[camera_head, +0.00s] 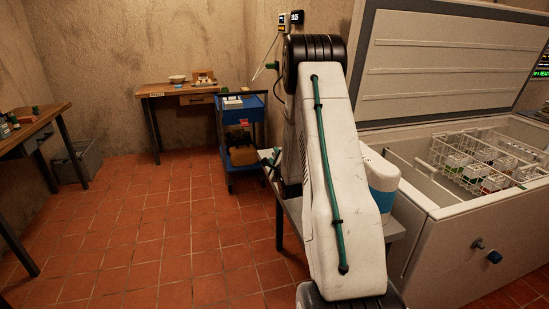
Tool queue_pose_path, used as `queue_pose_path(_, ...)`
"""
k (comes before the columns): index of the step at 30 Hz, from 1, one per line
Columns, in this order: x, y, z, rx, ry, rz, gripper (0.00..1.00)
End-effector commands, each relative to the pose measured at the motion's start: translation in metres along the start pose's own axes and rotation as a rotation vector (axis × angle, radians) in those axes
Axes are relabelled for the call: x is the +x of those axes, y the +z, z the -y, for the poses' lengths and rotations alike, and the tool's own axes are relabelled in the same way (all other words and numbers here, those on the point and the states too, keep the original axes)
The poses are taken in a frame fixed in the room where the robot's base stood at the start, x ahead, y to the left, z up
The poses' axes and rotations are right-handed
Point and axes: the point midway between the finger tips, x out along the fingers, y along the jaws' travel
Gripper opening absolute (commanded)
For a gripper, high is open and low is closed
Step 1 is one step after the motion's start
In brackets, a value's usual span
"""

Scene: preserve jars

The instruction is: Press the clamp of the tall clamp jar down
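I cannot make out the tall clamp jar or its clamp in the head view. Small dark and green items, perhaps jars, stand on the left table (40,121), too small to tell apart. My white arm, with a green hose along it, fills the middle of the view. My gripper cannot be made out; the arm hides what lies behind it.
An open chest freezer (455,225) with white wire baskets (480,160) stands at right. A blue cart (240,112) and a wooden table (170,90) with a bowl (177,79) stand at back. A grey crate (78,162) sits left. The tiled floor (140,225) is clear at centre-left.

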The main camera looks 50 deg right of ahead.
Motion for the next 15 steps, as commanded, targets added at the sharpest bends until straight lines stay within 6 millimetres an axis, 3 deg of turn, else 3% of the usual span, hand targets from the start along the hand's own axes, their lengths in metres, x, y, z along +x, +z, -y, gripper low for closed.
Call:
queue_pose_path(9, 0.0046, -0.0001, 0.0, 0.0, 0.001, -0.001, 0.34)
queue_pose_path(13, 0.0045, -0.0002, 0.0, -0.001, 0.001, -0.001, 0.01)
queue_pose_path(15, 0.0044, -0.0002, 0.0, -0.001, 0.001, -0.001, 0.0)
